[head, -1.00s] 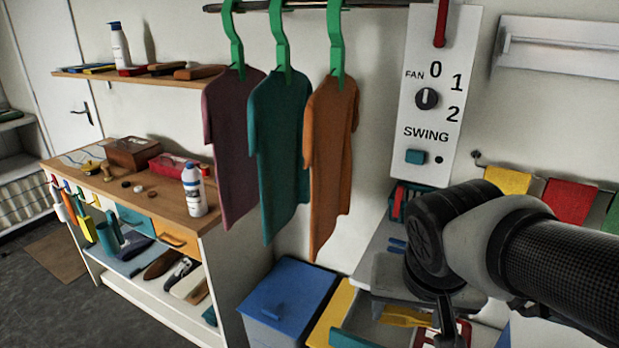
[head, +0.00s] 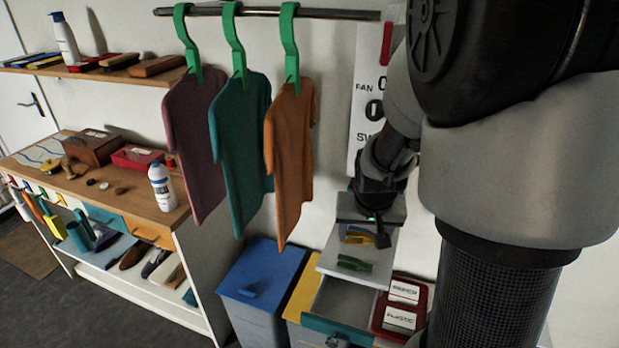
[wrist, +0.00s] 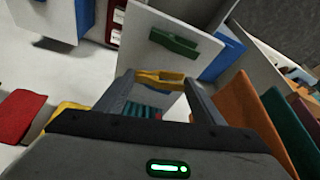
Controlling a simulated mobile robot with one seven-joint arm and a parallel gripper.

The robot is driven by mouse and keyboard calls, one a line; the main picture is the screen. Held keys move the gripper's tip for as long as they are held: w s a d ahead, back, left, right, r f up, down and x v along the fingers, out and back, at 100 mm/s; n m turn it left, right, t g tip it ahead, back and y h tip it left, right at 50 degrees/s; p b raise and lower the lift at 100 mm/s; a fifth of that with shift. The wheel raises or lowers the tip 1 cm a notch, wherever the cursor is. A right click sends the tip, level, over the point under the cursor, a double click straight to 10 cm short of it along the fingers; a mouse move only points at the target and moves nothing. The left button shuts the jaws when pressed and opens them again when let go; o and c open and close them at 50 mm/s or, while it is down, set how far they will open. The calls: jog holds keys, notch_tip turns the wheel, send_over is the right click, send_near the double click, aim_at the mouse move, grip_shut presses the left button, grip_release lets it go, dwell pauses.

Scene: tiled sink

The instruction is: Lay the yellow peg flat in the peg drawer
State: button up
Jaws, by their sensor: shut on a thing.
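The yellow peg (wrist: 160,78) lies across between the two fingertips of my gripper (wrist: 165,88) in the wrist view, and the fingers are shut on it. In the head view the yellow peg (head: 358,238) shows just below my gripper (head: 378,238), above the light cabinet top. The peg drawer (head: 342,326), with a teal front, is pulled open lower down and nearer to me. The part of its inside that I see looks bare. My gripper is behind the drawer, not over it.
A green peg (head: 353,263) lies on the cabinet top between my gripper and the drawer. Three shirts (head: 290,150) hang at the left of my gripper.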

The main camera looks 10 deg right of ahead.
aim_at(361, 242)
jog(key=shift+w+d, duration=0.25)
jog(key=shift+w, duration=0.35)
jog(key=shift+f, duration=1.7)
jog(key=shift+f, duration=0.1)
jog(key=shift+f+b, duration=0.2)
jog(key=shift+b, duration=0.2)
jog(key=o, duration=1)
jog(key=shift+r, duration=0.15)
jog(key=shift+o, duration=0.2)
